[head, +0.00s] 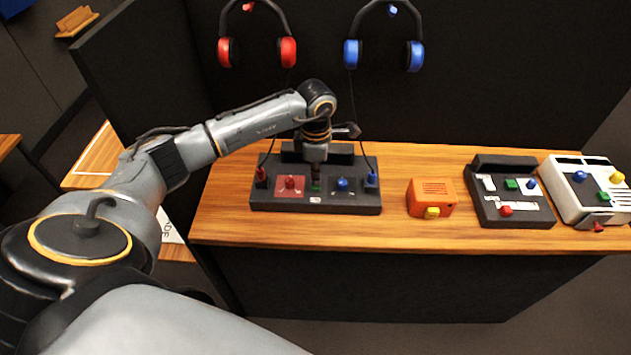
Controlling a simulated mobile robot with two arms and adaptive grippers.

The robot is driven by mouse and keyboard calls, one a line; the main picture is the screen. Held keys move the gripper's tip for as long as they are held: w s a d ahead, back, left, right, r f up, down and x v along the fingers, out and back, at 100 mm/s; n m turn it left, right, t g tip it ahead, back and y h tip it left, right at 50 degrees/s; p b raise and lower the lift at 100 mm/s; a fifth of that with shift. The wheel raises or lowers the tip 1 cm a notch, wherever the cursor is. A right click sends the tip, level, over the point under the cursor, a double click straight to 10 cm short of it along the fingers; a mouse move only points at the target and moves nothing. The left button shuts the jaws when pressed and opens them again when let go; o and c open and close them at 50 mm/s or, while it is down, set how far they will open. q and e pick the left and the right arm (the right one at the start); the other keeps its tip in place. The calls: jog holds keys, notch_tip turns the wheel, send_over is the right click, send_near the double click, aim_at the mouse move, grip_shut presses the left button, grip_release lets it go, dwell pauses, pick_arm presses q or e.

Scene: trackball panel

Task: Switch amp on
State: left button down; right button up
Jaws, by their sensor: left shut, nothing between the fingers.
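The amp looks to be the dark grey box (262,197) on the wooden counter. It has a red knob (290,183) on a red patch at left and a blue knob (343,184) at right. A small green control (316,188) and a small white switch-like piece (315,200) sit in the middle. My left gripper (316,178) points down over the middle of the amp, shut and empty, with its tips close to the green control. I cannot tell whether they touch. The gripper hides part of the amp's back. My right gripper is not in view.
Red headphones (288,52) and blue headphones (415,56) hang on the dark wall, with cables to the amp. An orange box (432,192), a dark panel (520,211) and a white panel (573,204) stand to the right on the wooden counter (400,232).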

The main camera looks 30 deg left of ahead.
aim_at(316, 187)
pick_arm(q)
jog(key=shift+f+b, duration=0.95)
jog(key=shift+f, duration=0.15)
dwell(0.9)
jog(key=shift+r+p, duration=2.1)
jog(key=shift+r, duration=1.45)
jog(key=shift+f, duration=0.1)
